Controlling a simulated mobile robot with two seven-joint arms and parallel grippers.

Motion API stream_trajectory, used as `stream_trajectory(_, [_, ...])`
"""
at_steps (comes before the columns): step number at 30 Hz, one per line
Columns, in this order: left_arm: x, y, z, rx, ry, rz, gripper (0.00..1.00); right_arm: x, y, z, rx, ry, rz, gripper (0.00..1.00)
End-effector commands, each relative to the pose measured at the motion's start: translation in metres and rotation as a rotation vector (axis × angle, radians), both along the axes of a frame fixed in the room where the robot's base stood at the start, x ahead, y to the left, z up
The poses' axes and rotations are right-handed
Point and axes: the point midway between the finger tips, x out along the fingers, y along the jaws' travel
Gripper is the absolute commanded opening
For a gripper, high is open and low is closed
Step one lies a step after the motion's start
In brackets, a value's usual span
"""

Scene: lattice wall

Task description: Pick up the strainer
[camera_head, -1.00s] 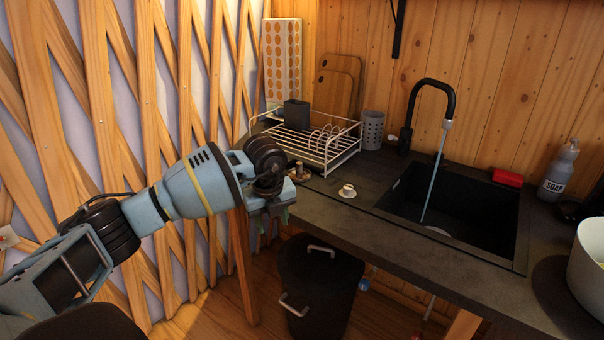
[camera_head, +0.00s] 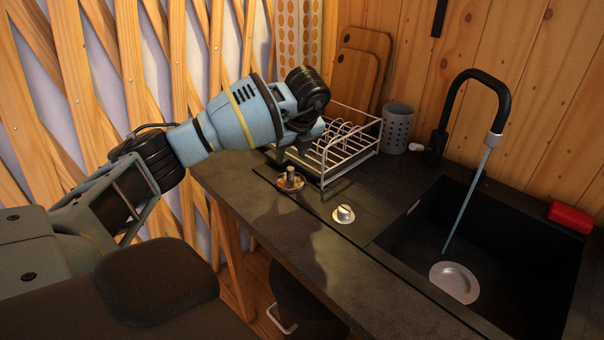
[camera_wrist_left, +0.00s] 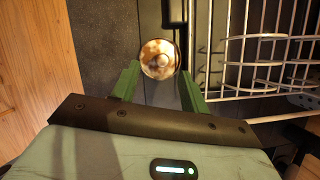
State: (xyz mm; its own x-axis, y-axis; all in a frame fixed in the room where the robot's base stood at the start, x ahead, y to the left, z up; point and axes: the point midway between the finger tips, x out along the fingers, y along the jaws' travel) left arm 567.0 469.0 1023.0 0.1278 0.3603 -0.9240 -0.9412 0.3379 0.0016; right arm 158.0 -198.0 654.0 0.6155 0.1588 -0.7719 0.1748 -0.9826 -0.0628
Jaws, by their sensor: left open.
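The strainer looks to be the small round bronze-coloured piece with an upright knob (camera_head: 290,181), lying on the dark counter in front of the dish rack. In the left wrist view the round shiny piece (camera_wrist_left: 158,60) lies just beyond and between the two green fingertips. My left gripper (camera_wrist_left: 160,85) is open and empty, pointing down at the counter. My right gripper is not in view.
The white wire dish rack (camera_head: 350,155) stands close to the gripper. A grey perforated cup (camera_head: 397,128) stands behind. The counter's front strip is clear.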

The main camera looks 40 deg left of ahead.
Motion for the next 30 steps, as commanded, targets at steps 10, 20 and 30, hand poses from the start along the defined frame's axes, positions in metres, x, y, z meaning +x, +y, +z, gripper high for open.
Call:
stream_trajectory(10, [0.002,0.006,-0.018,0.001,0.003,0.001,0.45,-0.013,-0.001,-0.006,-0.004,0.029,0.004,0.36])
stream_trajectory(20, [0.007,0.01,-0.034,0.0,0.001,-0.001,0.45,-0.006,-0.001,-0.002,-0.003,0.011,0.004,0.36])
stream_trajectory(30, [0.015,0.02,-0.073,-0.001,0.002,-0.001,0.45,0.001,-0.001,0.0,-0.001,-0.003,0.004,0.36])
